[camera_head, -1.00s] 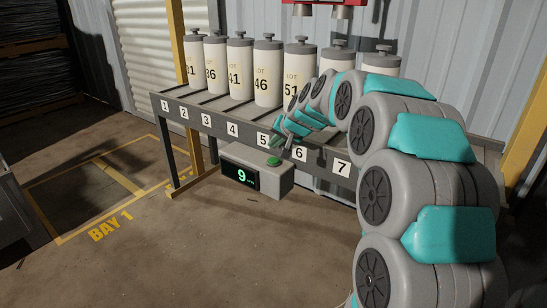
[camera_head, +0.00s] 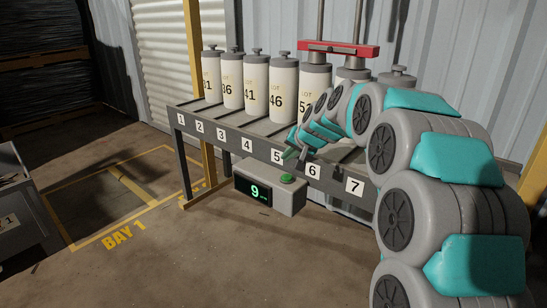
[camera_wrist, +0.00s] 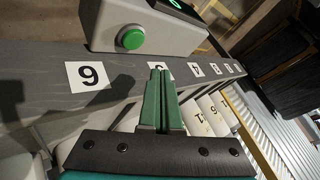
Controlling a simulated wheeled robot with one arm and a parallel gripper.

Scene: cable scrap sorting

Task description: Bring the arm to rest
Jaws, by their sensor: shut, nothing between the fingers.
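My gripper (camera_head: 290,153) is at the rack's front edge between labels 5 and 6, above the green button (camera_head: 287,178) in the head view. In the wrist view my gripper's green fingers (camera_wrist: 160,72) are together with nothing between them. They partly cover a number label there. The green button (camera_wrist: 130,38) is beyond and left of the fingertips, apart from them in that picture. My arm arches in from the right side of the head view.
Several white lot canisters (camera_head: 232,80) stand on the rack (camera_head: 228,132). A red crossbar (camera_head: 338,48) on rods is over the right-hand canisters. The control box (camera_head: 270,193) shows 9. Open floor (camera_head: 200,255) lies in front; a grey bin (camera_head: 15,225) is at left.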

